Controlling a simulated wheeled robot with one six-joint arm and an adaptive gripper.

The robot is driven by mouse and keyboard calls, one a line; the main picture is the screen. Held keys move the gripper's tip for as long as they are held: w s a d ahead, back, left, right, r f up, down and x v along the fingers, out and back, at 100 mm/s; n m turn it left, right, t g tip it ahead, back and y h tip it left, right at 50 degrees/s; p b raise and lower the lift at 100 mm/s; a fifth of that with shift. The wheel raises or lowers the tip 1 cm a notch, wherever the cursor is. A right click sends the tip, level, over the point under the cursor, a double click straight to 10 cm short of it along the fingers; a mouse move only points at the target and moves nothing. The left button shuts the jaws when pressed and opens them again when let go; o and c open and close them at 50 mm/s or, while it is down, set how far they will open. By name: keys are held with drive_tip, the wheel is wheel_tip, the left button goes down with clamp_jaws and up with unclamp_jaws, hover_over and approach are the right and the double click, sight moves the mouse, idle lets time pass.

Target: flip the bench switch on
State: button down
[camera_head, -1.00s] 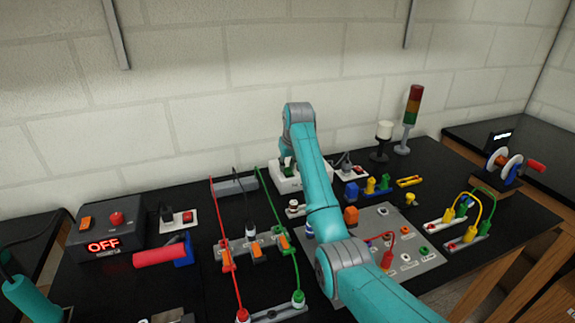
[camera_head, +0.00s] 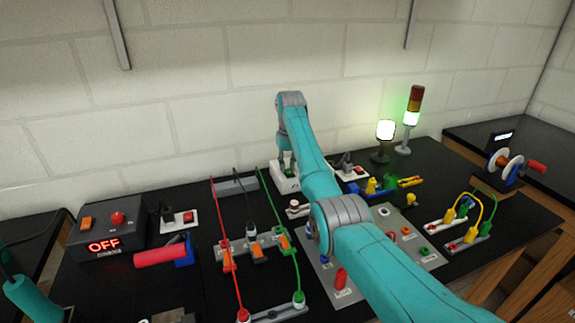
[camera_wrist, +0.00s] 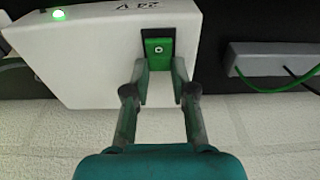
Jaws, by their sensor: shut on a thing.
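The bench switch is a green rocker (camera_wrist: 158,47) in a dark slot on the front of a white box (camera_wrist: 95,60) marked 24 V. A small green light (camera_wrist: 58,15) glows on the box. In the wrist view my gripper (camera_wrist: 161,70) has one finger on each side of the switch and is shut on it.
A white lamp (camera_head: 386,131) and the green segment of a stack light (camera_head: 411,118) are lit at the back right. A dark box (camera_head: 103,240) at left reads OFF. Several cables and clips (camera_head: 253,243) lie left of my arm.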

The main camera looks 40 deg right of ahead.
sight(288, 171)
drive_tip(key=c, duration=1)
unclamp_jaws()
drive_tip(key=shift+o, duration=0.2)
drive_tip(key=shift+s+a+r, duration=0.1)
drive_tip(key=shift+s+r, duration=0.1)
drive_tip(key=shift+r, duration=1.65)
drive_tip(key=shift+s+r, duration=0.15)
drive_tip(key=shift+r, duration=1.7)
